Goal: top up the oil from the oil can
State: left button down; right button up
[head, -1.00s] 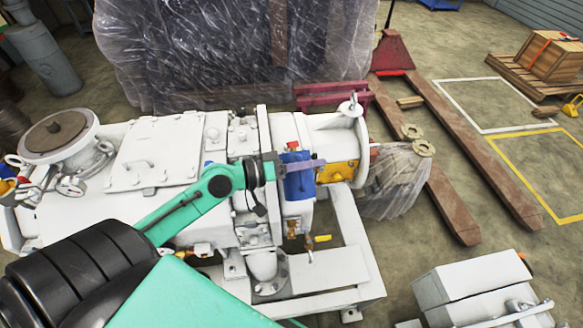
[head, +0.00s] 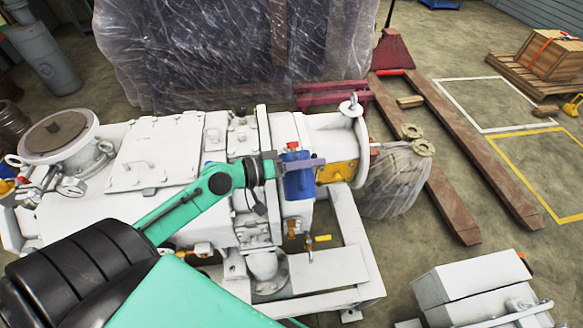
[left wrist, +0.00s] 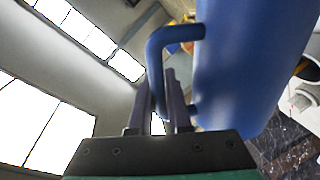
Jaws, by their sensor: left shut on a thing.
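The blue oil can (head: 299,182) stands out in front of the white vacuum pump (head: 180,195) in the head view, near the pump's right end. A red part shows at the can's top. My left gripper (head: 303,164) is shut on the can's handle. In the left wrist view the blue can (left wrist: 245,65) fills the right side, and its bent handle (left wrist: 154,60) passes at the fingers of my left gripper (left wrist: 172,105). The can looks about upright in the head view. Its spout and any oil opening cannot be made out. My right gripper does not show.
A plastic-wrapped load (head: 230,50) stands behind the pump. A pallet jack (head: 450,150) with long brown forks lies to the right. A grey-white machine (head: 480,295) stands at the lower right. Open floor with white and yellow lines is at the right.

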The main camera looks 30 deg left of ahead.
pick_arm(q)
jog(key=shift+w+a+r+n+g+p, duration=0.15)
jog(key=shift+w+a+r+n+p, duration=0.25)
jog(key=shift+n+p, duration=0.2)
jog(key=shift+w+a+r+n+g+p, duration=0.15)
jog(key=shift+w+r+n+p, duration=0.15)
jog(key=shift+r+n+p, duration=0.2)
dwell(6.9)
